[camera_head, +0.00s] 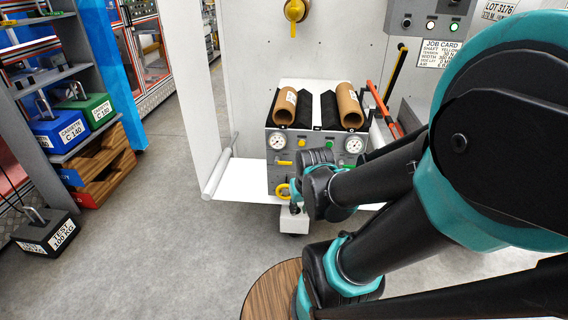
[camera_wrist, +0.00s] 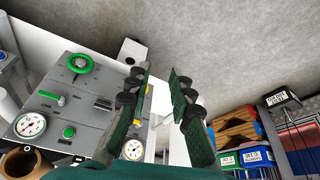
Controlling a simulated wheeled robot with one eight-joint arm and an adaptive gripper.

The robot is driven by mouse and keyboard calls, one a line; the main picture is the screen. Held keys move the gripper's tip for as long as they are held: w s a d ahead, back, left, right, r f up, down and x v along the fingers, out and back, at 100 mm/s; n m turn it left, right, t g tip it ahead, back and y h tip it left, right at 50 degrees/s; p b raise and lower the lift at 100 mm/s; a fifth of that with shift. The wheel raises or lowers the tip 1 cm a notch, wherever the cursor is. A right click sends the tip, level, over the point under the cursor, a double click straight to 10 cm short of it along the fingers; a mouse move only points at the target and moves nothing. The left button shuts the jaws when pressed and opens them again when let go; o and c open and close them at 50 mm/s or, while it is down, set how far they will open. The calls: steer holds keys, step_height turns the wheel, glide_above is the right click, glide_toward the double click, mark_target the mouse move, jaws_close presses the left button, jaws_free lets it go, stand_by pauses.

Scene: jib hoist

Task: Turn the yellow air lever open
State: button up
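The yellow lever (camera_head: 285,163) is a short bar lying about level on the left half of the grey panel (camera_head: 273,177), below the left gauge. A yellow handwheel (camera_head: 283,190) sits below it. In the head view my arm hides the right part of the panel, and the fingers are hard to make out.
A green lever (camera_wrist: 50,97) and green handwheel (camera_wrist: 80,63) are on the panel's other half. Two brown rolls (camera_head: 284,106) lie on top of the unit. A white side panel (camera_head: 199,95) stands to the left. Open floor (camera_head: 170,210) lies left, before shelves with crates.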

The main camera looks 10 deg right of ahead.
steer(key=shift+m, duration=0.8)
steer(key=w+r, duration=0.1)
steer(key=w, duration=0.4)
steer(key=w+d+r, duration=0.1)
steer(key=w+r, duration=0.1)
steer(key=w, duration=0.3)
steer(key=w+r, duration=0.2)
steer(key=w, duration=0.3)
steer(key=shift+w+d+r, duration=0.2)
steer(key=shift+w+d, duration=0.15)
steer(key=shift+d, duration=0.05)
jaws_close()
steer(key=m+g+h, duration=0.1)
steer(key=m, duration=0.1)
glide_above(289, 162)
steer(key=s+a, duration=0.1)
steer(key=s, duration=0.2)
steer(key=x, duration=0.8)
steer(key=s+x, duration=0.1)
steer(key=x, duration=0.3)
steer(key=shift+a+f, duration=0.1)
steer(key=shift+f, duration=0.65)
